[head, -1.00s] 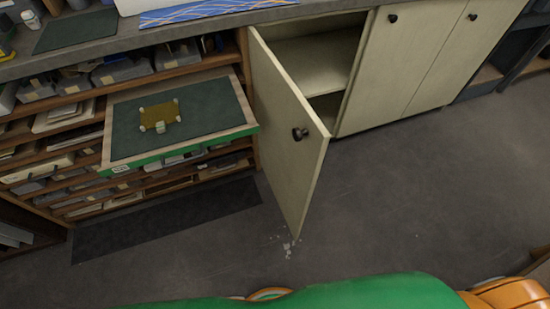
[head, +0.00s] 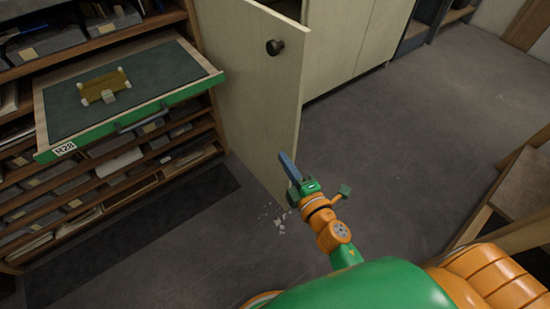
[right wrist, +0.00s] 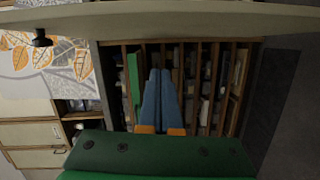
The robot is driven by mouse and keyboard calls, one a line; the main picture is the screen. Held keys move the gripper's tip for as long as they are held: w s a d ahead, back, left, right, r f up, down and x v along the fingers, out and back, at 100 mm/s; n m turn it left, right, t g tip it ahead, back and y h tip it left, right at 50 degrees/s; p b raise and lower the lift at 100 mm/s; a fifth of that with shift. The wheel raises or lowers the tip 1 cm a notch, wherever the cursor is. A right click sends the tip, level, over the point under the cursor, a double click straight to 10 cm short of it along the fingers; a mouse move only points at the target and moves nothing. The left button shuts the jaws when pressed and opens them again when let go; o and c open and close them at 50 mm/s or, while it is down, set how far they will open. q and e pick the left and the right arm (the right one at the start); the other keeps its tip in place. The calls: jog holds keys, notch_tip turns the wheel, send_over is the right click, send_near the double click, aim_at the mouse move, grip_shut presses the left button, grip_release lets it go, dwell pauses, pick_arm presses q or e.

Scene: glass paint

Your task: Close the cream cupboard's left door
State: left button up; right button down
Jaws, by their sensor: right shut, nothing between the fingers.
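The cream cupboard's left door (head: 240,100) stands open, swung out into the room, with its dark knob (head: 275,47) on the face turned toward me. In the right wrist view the door (right wrist: 200,20) runs across the top as a pale strip, with the knob (right wrist: 42,38) at left. My right gripper (head: 286,163) is shut and empty, overlapping the lower free edge of the door in the head view. In the right wrist view its blue fingers (right wrist: 159,85) lie together on the knob side. I cannot tell whether they touch the door. My left gripper is not in view.
A shelf rack with a pulled-out green-fronted drawer (head: 130,117) stands left of the door. A dark mat (head: 130,235) lies below it. White flecks mark the floor (head: 400,140), which is open to the right. A wooden piece of furniture (head: 520,185) stands at the right edge.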

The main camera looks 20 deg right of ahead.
aim_at(282, 121)
jog(key=shift+n+t, duration=0.5)
jog(key=shift+n, duration=0.2)
jog(key=shift+w+d+r, duration=0.4)
jog(key=shift+w+d, duration=0.05)
jog(key=shift+w, duration=1.5)
jog(key=shift+w+d+r, duration=0.35)
jog(key=shift+w+d, duration=0.1)
jog(key=shift+w, duration=1.45)
jog(key=shift+w+d+r, duration=0.4)
jog(key=shift+w+d, duration=0.05)
jog(key=shift+w, duration=1.5)
jog(key=shift+y, duration=0.3)
